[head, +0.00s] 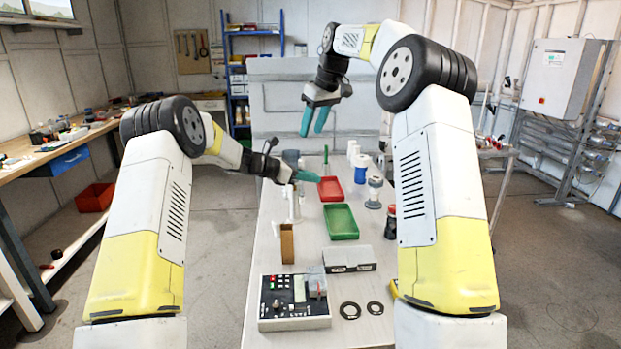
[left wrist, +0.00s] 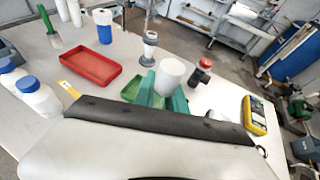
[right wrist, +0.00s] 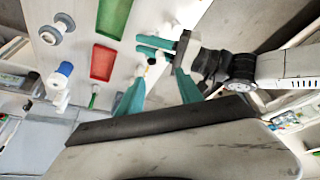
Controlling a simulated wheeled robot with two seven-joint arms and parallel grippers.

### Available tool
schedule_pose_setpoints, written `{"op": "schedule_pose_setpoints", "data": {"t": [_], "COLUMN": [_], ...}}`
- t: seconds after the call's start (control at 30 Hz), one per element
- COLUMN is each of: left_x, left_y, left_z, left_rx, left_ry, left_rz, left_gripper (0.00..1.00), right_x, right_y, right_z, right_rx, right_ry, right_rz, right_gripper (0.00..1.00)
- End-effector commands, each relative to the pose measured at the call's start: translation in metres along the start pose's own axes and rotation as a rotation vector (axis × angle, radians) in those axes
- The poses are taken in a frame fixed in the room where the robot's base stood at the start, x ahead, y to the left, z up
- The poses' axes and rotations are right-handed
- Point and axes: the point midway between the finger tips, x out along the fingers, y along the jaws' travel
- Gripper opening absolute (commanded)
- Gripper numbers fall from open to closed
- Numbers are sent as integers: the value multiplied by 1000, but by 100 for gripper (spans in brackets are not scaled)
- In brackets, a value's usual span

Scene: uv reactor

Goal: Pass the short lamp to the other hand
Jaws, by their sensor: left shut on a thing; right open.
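The short lamp, a white cylinder (left wrist: 170,76), is held between the teal fingers of my left gripper (head: 306,176). In the left wrist view its white end stands up between the fingertips; the rest is hidden by them. My left gripper is shut on it, above the table. My right gripper (head: 318,119) is open and empty, higher up and farther back, with its fingers pointing down. In the right wrist view my left gripper (right wrist: 152,48) shows beyond the spread right fingers (right wrist: 158,92), apart from them.
On the table (head: 262,240) are a red tray (head: 330,189), a green tray (head: 341,222), a blue-and-white canister (head: 361,168), a red-capped dark bottle (left wrist: 200,72) and a control box (head: 294,300). Blue-capped white bottles (left wrist: 40,97) stand close to my left gripper.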

Motion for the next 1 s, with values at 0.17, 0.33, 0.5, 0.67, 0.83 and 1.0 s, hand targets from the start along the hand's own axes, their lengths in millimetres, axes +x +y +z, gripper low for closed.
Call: {"op": "schedule_pose_setpoints", "data": {"t": [0.17, 0.33, 0.5, 0.67, 0.83, 1.0], "left_x": [0, 0, 0, 0, 0, 0], "left_y": [0, 0, 0, 0, 0, 0], "left_z": [0, 0, 0, 0, 0, 0], "left_rx": [0, 0, 0, 0, 0, 0], "left_ry": [0, 0, 0, 0, 0, 0], "left_rz": [0, 0, 0, 0, 0, 0], "left_gripper": [0, 0, 0, 0, 0, 0], "right_x": [-19, -56, -96, -116, -120, -105], "right_y": [-7, -35, -74, -112, -153, -190], "right_z": [5, 32, 88, 153, 230, 297], "right_rx": [10, 59, 156, 264, 391, 505], "right_ry": [3, 13, 36, 71, 118, 167], "right_rz": [12, 51, 102, 134, 153, 149], "right_gripper": [43, 43, 43, 43, 43, 43]}}
